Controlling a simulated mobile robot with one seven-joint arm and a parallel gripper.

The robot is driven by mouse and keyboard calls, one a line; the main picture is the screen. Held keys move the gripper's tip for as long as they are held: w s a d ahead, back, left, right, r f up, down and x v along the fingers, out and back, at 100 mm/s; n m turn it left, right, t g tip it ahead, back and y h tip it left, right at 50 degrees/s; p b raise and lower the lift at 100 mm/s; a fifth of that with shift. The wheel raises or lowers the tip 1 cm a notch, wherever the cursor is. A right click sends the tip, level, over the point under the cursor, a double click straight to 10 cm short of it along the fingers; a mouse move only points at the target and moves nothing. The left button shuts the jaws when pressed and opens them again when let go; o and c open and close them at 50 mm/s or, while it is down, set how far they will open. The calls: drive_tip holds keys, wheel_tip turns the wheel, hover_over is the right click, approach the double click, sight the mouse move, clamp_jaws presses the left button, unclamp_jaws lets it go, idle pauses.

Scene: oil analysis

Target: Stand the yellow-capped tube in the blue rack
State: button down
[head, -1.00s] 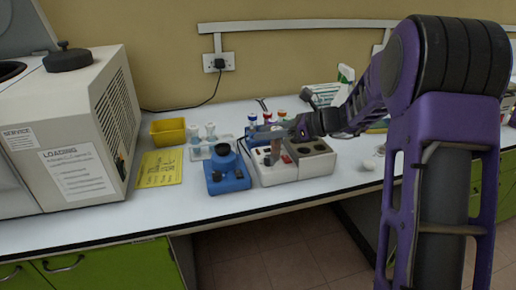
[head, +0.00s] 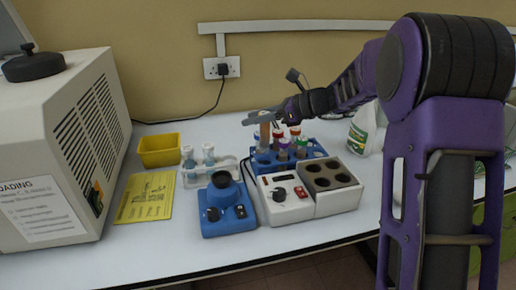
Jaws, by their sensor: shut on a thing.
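My gripper (head: 259,117) is shut on an upright tube (head: 264,134) with brownish contents. A little yellow shows at the tube's top, where the fingers hide most of the cap. The tube is at the left part of the blue rack (head: 314,148), which stands behind the white block unit. Its lower end overlaps the rack in the picture; I cannot tell whether it is in a hole or just above. Several other tubes stand in the rack, among them a red-capped tube (head: 295,134) and a purple-capped tube (head: 283,147), close to the right of the held tube.
A white block unit (head: 288,208) with round wells stands in front of the rack. A blue mixer (head: 228,212) is left of it. A clear holder with vials (head: 208,160), a yellow tray (head: 160,150) and a yellow sheet (head: 146,197) lie further left. A white bottle (head: 361,130) stands right.

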drive_tip(key=shift+f+b, duration=0.55)
drive_tip(key=shift+f, duration=2.4)
drive_tip(key=shift+f, duration=0.6)
drive_tip(key=c, duration=0.8)
unclamp_jaws()
drive_tip(key=shift+o, duration=0.2)
drive_tip(key=shift+r, duration=0.2)
drive_tip(key=p+v, duration=0.1)
drive_tip(key=v, duration=1.1)
drive_tip(key=shift+r, duration=0.4)
